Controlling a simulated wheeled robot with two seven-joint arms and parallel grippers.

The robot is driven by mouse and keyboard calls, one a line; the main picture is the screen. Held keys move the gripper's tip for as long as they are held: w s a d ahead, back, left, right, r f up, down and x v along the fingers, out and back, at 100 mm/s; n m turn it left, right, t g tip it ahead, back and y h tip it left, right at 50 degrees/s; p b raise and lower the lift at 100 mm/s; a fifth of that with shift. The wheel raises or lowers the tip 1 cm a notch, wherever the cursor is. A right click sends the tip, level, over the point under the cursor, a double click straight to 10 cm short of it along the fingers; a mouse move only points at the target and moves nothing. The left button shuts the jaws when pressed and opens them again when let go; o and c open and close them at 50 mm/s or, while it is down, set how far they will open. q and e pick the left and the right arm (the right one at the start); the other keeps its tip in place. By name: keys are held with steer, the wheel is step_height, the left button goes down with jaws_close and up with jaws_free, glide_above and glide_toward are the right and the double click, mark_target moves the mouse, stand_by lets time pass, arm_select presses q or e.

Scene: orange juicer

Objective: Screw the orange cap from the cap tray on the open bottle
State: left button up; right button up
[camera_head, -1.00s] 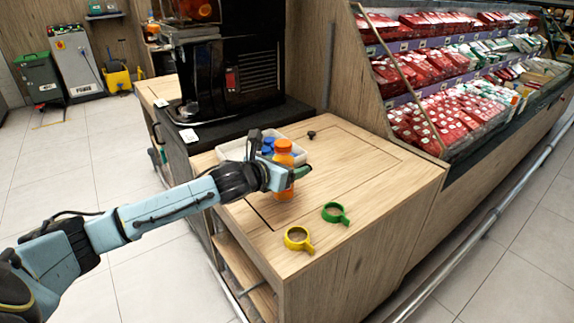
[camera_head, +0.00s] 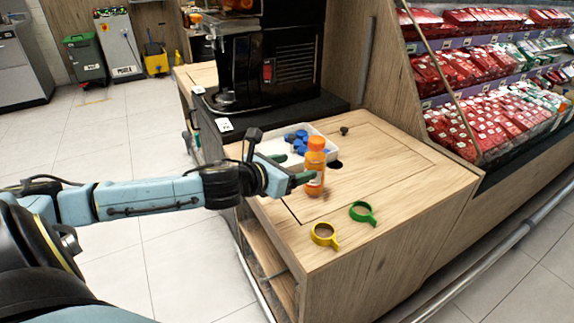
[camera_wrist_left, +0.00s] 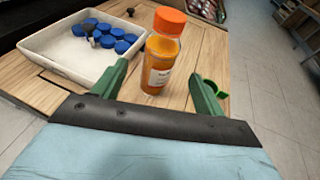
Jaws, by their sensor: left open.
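The orange juice bottle (camera_head: 314,180) stands upright on the wooden counter, with the orange cap (camera_head: 316,143) on its mouth. In the left wrist view the bottle (camera_wrist_left: 158,66) stands just beyond the fingertips, between their lines, with the cap (camera_wrist_left: 170,20) on top. My left gripper (camera_head: 298,170) is open and empty, just left of the bottle. The white cap tray (camera_head: 268,148) lies behind it and holds several blue caps; I see no orange cap in it. How tightly the cap sits cannot be told. My right gripper is not in view.
A yellow ring (camera_head: 324,235) and a green ring (camera_head: 362,213) with handles lie on the front of the counter. The black juicer (camera_head: 265,65) stands at the back. The counter's right side is clear.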

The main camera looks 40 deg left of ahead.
arm_select(q)
steer(key=shift+v, duration=0.95)
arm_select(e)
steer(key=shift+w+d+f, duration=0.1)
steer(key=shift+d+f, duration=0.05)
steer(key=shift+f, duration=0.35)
